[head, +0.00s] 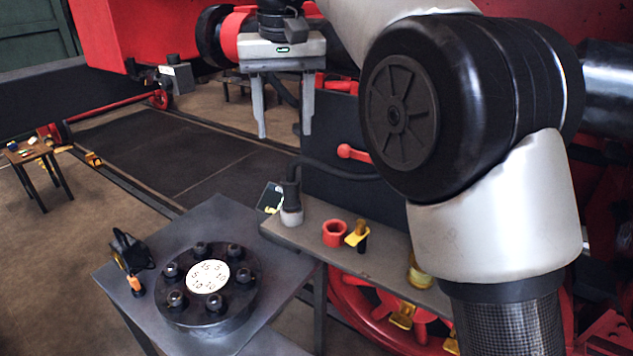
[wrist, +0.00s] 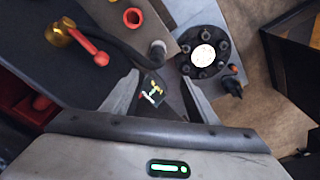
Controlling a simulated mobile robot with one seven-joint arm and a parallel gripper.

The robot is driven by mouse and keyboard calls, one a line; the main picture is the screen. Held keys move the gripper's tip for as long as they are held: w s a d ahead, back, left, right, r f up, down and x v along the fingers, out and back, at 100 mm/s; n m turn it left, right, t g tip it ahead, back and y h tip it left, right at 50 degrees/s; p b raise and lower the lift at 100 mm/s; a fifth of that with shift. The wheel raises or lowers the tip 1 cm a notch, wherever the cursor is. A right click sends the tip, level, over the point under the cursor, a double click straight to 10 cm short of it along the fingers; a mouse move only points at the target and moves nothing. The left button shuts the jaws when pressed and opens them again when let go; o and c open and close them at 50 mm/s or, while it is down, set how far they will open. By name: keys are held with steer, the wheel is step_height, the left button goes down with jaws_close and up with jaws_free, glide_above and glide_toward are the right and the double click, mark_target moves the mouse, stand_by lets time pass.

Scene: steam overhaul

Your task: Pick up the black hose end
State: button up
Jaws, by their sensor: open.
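The black hose end (head: 291,196) stands upright in a light grey collar at the left end of a grey shelf. Its hose runs right to a dark box. In the wrist view the hose end (wrist: 157,48) shows just beyond the fingertips. My gripper (head: 284,132) is open and empty, pointing down above the hose end and apart from it. Its two fingers also show in the wrist view (wrist: 161,78), with a gap between them.
The shelf (head: 315,237) also holds a red ring (head: 335,233) and a yellow piece (head: 357,233). A dark card (head: 271,197) is beside the hose end. A bolted black flange (head: 208,308) and a black-and-orange tool (head: 131,255) are on the lower table (head: 215,215). A red handle (head: 353,153) is behind.

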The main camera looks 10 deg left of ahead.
mark_target(290, 181)
steer(key=f, duration=0.3)
steer(key=f+b, duration=0.1)
steer(key=f, duration=0.3)
steer(key=w+f, duration=0.1)
steer(key=f, duration=0.3)
steer(key=shift+a, duration=0.3)
steer(key=shift+w+d+f, duration=0.1)
steer(key=shift+w+f, duration=0.1)
steer(key=shift+f, duration=0.75)
steer(key=shift+w+d+f, duration=0.1)
steer(key=shift+w+f, duration=0.15)
steer(key=shift+f, duration=0.75)
steer(key=shift+w+f, duration=0.2)
steer(key=shift+f, duration=0.75)
steer(key=shift+c, duration=0.4)
steer(key=c, duration=1.3)
steer(key=shift+o, duration=0.2)
step_height(290, 181, up, 15)
steer(key=p, duration=0.2)
